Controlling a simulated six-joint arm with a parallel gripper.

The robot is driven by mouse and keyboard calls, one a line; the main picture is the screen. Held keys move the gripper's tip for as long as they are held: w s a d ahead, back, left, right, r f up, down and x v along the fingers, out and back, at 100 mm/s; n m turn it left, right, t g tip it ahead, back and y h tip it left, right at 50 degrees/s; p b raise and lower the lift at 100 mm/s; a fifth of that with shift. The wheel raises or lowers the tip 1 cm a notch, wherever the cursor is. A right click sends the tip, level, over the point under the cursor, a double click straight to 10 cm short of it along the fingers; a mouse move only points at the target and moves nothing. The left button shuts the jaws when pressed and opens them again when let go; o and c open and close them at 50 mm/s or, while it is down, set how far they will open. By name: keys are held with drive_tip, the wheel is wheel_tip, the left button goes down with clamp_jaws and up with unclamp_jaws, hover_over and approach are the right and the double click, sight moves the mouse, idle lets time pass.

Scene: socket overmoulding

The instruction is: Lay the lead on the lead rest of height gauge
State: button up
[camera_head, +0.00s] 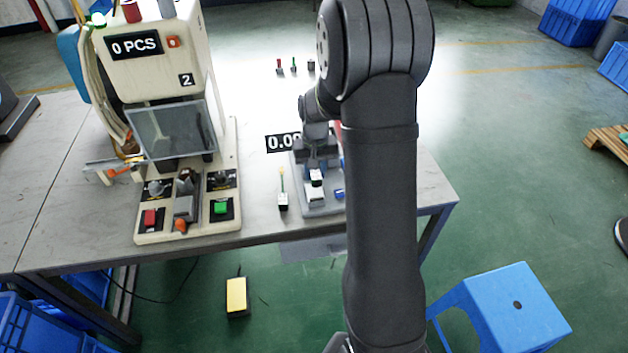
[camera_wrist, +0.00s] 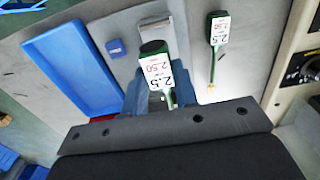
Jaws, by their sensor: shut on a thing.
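A lead with a dark green plug end and a white "2.5 / 2.50" label (camera_wrist: 155,68) is held in my gripper (camera_wrist: 168,98). In the head view my gripper (camera_head: 317,165) is shut on this lead (camera_head: 316,190), over the grey base of the height gauge (camera_head: 318,210). The gauge's "0.00" display (camera_head: 281,143) is partly covered by my arm. The lead rest is hidden, and I cannot tell whether the lead touches it. A second, similar lead (camera_head: 283,200) lies on the table left of the gauge; it also shows in the wrist view (camera_wrist: 218,30).
The moulding machine (camera_head: 160,75) with its red and green buttons stands left of the gauge. A blue tray (camera_wrist: 72,68) and a small blue block (camera_wrist: 115,47) lie beside the held lead in the wrist view. Several small parts (camera_head: 294,66) stand at the back. The table's front edge is close.

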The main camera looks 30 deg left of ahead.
drive_tip(key=shift+a+f, duration=0.15)
drive_tip(key=shift+f, duration=1.95)
drive_tip(key=shift+f, duration=0.15)
drive_tip(key=o, duration=1)
wheel_tip(320, 180, up, 12)
drive_tip(key=shift+r, duration=0.2)
drive_tip(key=shift+f, duration=0.15)
